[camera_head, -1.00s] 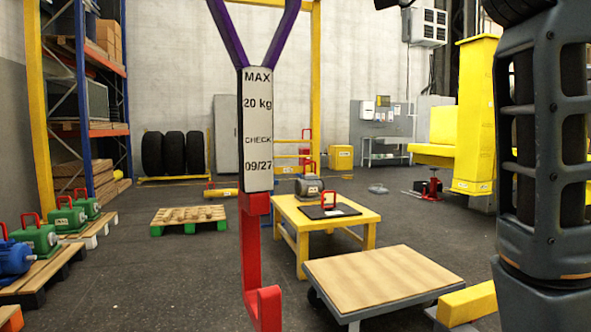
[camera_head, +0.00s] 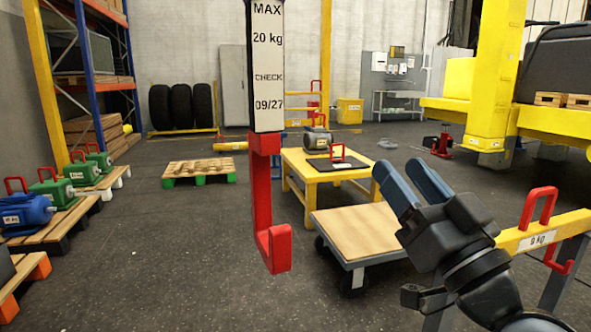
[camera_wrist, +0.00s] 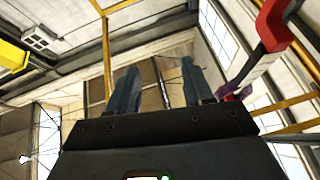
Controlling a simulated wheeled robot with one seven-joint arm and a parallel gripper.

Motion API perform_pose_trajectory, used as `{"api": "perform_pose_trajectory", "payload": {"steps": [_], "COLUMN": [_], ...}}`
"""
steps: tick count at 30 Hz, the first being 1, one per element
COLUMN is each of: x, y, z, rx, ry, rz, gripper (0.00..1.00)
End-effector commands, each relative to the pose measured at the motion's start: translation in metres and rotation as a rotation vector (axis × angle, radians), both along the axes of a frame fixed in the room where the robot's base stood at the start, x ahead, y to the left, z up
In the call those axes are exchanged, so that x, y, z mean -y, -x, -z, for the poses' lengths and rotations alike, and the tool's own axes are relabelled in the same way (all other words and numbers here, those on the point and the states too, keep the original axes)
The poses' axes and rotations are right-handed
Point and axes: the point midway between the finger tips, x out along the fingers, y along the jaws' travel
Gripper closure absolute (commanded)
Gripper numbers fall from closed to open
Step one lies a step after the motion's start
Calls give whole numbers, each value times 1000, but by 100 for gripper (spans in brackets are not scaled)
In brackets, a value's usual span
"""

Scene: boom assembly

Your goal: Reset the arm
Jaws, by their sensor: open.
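My gripper (camera_head: 415,188) is at the right of the head view, with its two blue-grey fingers pointing up and to the left. The fingers are apart with nothing between them. In the wrist view the gripper (camera_wrist: 158,88) points up at the ceiling and upper wall, and the gap is empty. A red hook (camera_head: 264,205) hangs under a white label plate marked MAX 20 kg, left of my gripper and apart from it. A red hook part (camera_wrist: 272,25) with a purple strap also shows at the upper right of the wrist view.
A wood-topped cart (camera_head: 360,236) stands below and left of my gripper. Behind it is a yellow table (camera_head: 300,170) with a motor and a black plate with red handle. A yellow 9 kg beam (camera_head: 560,228) is at the right. Green and blue motors sit on pallets at left.

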Motion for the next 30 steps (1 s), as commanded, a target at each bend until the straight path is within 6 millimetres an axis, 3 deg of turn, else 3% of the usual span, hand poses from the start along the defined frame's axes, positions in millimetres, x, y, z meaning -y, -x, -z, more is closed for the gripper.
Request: {"api": "perform_pose_trajectory", "payload": {"steps": [1,6,15,22,30], "x": [4,20,44,59,71], "y": [8,40,123,200,295], "z": [25,96,195,246,276], "rx": [-44,-166,-356,-483,-610], "ry": [-11,-29,-19,25,104], "rz": [23,107,241,320,376], "gripper": [49,49,49,49,49]}}
